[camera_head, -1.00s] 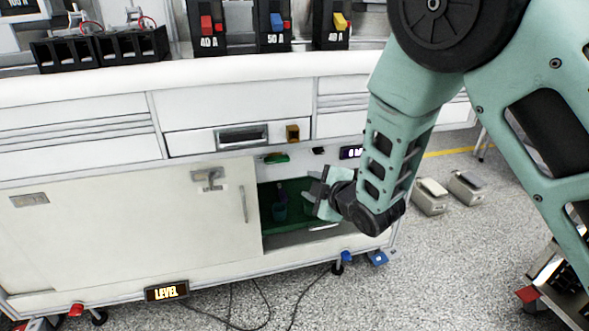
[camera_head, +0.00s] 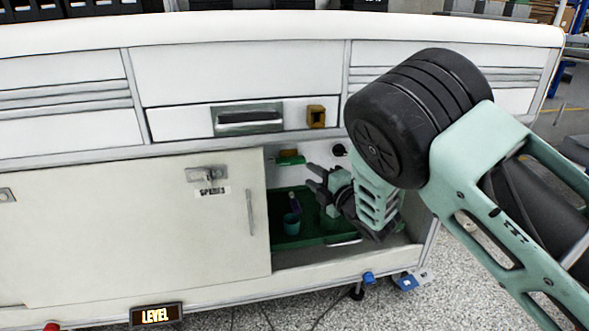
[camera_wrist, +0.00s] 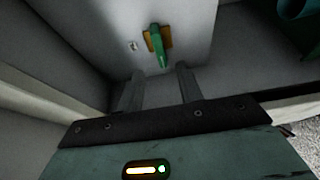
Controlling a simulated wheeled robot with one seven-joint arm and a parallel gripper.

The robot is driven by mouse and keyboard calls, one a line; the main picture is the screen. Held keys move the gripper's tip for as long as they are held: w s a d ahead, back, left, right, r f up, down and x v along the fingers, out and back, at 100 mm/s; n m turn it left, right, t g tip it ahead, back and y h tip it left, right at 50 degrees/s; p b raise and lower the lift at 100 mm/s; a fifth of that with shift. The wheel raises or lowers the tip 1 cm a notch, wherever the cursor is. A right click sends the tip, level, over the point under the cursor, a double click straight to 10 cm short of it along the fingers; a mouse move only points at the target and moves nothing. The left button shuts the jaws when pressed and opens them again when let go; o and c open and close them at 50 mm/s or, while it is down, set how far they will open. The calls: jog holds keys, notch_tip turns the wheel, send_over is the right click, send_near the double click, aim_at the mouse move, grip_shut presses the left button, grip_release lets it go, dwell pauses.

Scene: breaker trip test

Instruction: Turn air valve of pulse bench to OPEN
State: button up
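The air valve, a green lever handle (camera_head: 291,160) on a brass-coloured body (camera_head: 288,153), is on the inner wall of the open cabinet bay. The wrist view shows its green handle (camera_wrist: 159,47) tilted slightly across the brass plate (camera_wrist: 150,38), with a small white label (camera_wrist: 133,46) to the left, too small to read. My gripper (camera_head: 314,180) is in the cabinet opening, just below and right of the valve in the head view. In the wrist view its fingers (camera_wrist: 157,80) are apart and empty, with the handle's end just beyond the gap between the tips.
A door (camera_head: 140,225) covers the left of the cabinet; its edge stands left of my gripper. A drawer with a brass-coloured block (camera_head: 316,116) is above.

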aim_at(293, 163)
jog(key=b+x, duration=0.2)
jog(key=x, duration=0.7)
grip_shut()
